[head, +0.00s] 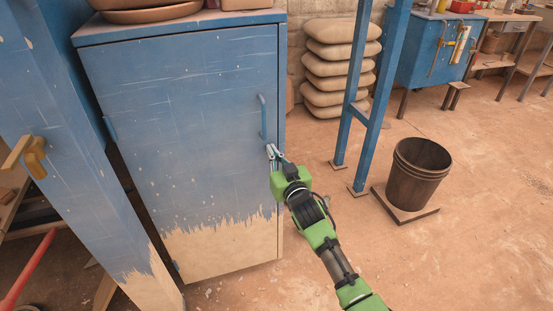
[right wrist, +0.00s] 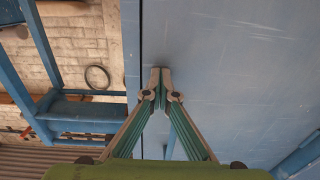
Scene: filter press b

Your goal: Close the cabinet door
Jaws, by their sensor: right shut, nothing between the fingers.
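The cabinet (head: 180,24) is blue with worn paint and stands left of centre in the head view. Its door (head: 190,130) fills the front, bare along the bottom, and looks flush or nearly flush with the frame. A blue handle (head: 263,117) sits near the door's right edge. My right gripper (head: 273,150) is shut and empty, just below the handle by that edge. In the right wrist view its fingertips (right wrist: 160,74) are together in front of the door (right wrist: 230,70), beside a thin dark seam. I cannot tell whether they touch it. My left gripper is not in view.
A blue post (head: 80,150) stands close on the left. A blue steel frame (head: 365,110) and a dark bucket (head: 418,172) on a board stand to the right. Stacked sacks (head: 335,65) are behind. The floor at front right is clear.

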